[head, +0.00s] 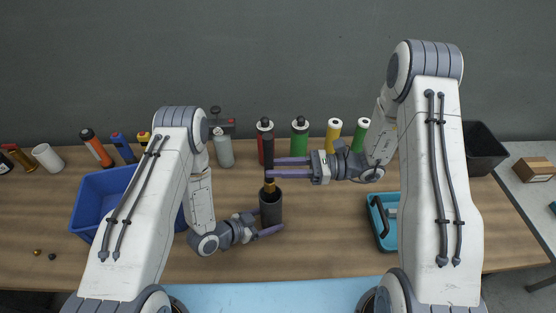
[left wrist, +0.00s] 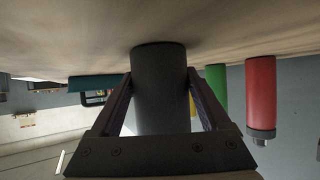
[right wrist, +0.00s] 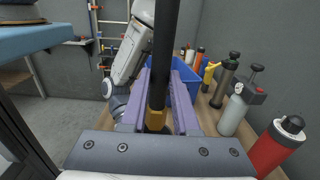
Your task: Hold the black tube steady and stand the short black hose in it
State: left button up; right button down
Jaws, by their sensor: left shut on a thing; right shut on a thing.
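The black tube (head: 271,209) stands upright on the wooden table. My left gripper (head: 264,222) is shut on it from the left; the left wrist view shows the tube (left wrist: 159,88) between both fingers. My right gripper (head: 273,167) is shut on the short black hose (right wrist: 163,60), which is held upright. The hose's brass end (head: 269,187) points down at the tube's mouth. I cannot tell whether its tip is just above the mouth or slightly inside. In the right wrist view the brass end (right wrist: 155,119) shows between the fingers; the tube's mouth is mostly hidden.
A blue bin (head: 92,196) stands at the left, partly behind my left arm. A teal tray (head: 374,222) with a black item lies at the right. Several bottles and canisters, including a red one (right wrist: 278,146), line the back. The front middle of the table is clear.

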aim_at(278, 196)
jog(key=shift+f, duration=5.1)
pick_arm(q)
jog(key=shift+s, duration=0.15)
pick_arm(e)
jog(key=shift+s+f, duration=0.1)
jog(key=shift+f, duration=0.8)
pick_arm(q)
jog(key=shift+d, duration=0.1)
pick_arm(e)
jog(key=c, duration=0.6)
grip_release()
jog(key=shift+s+f, duration=0.1)
pick_arm(q)
jog(key=shift+o, duration=0.4)
jog(key=shift+w+a+f, duration=0.15)
jog(key=shift+w+a, duration=0.05)
jog(key=shift+d, duration=0.1)
pick_arm(e)
jog(key=d, duration=0.4)
jog(key=d+r, duration=0.1)
jog(key=d, duration=0.7)
jog(key=shift+w+d+r, duration=0.1)
jog(key=shift+w+r, duration=0.05)
jog(key=shift+w, duration=0.15)
